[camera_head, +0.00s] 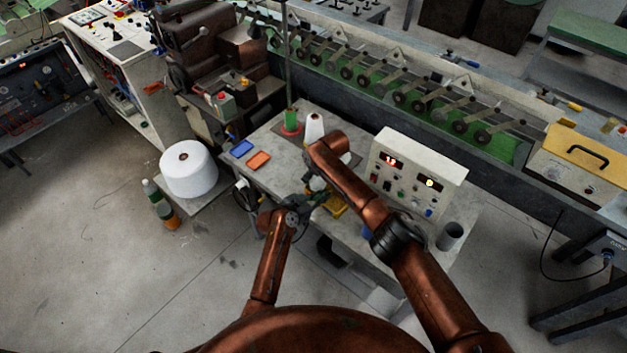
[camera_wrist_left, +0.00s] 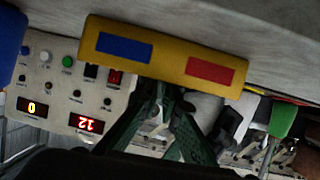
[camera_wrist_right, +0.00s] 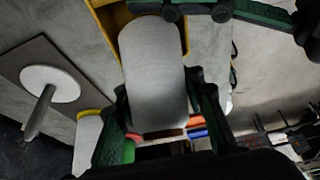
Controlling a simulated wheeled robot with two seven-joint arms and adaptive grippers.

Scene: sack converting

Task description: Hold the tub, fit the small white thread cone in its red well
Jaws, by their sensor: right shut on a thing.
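The yellow tub (camera_head: 336,206) stands at the table's near edge. In the left wrist view the tub (camera_wrist_left: 165,40) shows a blue patch (camera_wrist_left: 124,47) and a red patch (camera_wrist_left: 209,70); I cannot see inside a well. My right gripper (camera_wrist_right: 158,100) is shut on the small white thread cone (camera_wrist_right: 153,70), which is close to the tub (camera_wrist_right: 112,22); contact with it is unclear. My left gripper (camera_head: 300,204) is beside the tub. Its fingers (camera_wrist_left: 162,92) reach the tub's side close together, and their grip is unclear.
A blue tray (camera_head: 242,148) and an orange tray (camera_head: 259,160) lie on the table. Behind them stand a green cone (camera_head: 291,120) and another white cone (camera_head: 314,128). A control box (camera_head: 415,168) and a grey cup (camera_head: 450,236) are on the right. A large white cone (camera_head: 188,168) stands left.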

